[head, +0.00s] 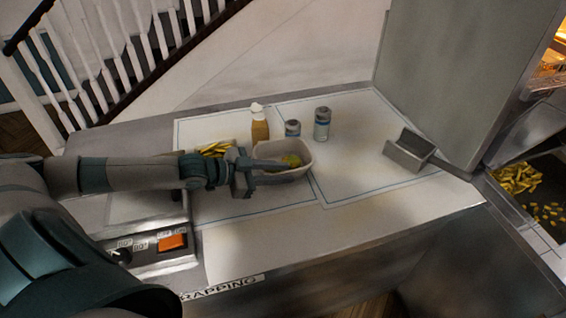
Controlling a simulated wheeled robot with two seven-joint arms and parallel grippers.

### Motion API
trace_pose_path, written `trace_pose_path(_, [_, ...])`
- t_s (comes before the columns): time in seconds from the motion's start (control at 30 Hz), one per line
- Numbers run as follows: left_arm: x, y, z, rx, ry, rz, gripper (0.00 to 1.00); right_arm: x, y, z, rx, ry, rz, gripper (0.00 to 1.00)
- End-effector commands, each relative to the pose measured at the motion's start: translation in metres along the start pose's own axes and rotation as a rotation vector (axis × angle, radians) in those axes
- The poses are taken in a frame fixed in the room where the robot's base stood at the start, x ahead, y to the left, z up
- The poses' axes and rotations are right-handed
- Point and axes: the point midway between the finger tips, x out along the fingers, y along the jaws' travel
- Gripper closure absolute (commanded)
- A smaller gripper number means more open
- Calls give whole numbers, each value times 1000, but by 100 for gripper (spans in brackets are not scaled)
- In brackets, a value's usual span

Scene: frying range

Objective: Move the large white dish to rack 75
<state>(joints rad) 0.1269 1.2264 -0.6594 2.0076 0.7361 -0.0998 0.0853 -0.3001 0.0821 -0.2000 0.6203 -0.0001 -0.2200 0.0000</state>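A large white dish (297,173) with rounded corners stands upright on the worktop near the middle of the head view. Some yellow-green food shows inside it. My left gripper (270,170) reaches in from the left and is at the dish's left side. Its fingers overlap the dish's left and near walls, and I cannot tell whether they are closed on the wall. My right gripper is not in view. No rack marked 75 can be made out.
A sauce bottle (260,124), a small can (292,129) and a taller can (322,124) stand behind the dish. Yellow fries (214,149) lie beyond my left wrist. A metal holder (408,150) stands right. The worktop (365,185) is clear right of the dish.

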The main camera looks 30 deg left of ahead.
Motion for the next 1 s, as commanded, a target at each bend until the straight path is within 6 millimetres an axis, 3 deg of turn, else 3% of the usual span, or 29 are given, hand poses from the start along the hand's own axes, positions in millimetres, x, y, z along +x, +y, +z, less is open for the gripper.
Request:
trace_pose_path(0.2, [19, -4, -10, 0, 4, 0, 74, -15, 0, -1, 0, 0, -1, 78])
trace_pose_path(0.4, [37, -3, -7, 0, 2, 0, 74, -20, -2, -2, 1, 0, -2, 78])
trace_pose_path(0.93, [39, -2, -5, 1, 1, 0, 74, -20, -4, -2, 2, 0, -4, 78])
trace_pose_path(0.97, [39, -2, -5, 1, 1, 0, 77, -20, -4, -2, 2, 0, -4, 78])
trace_pose_path(1.0, [39, -2, -5, 1, 1, 0, 86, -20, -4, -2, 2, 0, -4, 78])
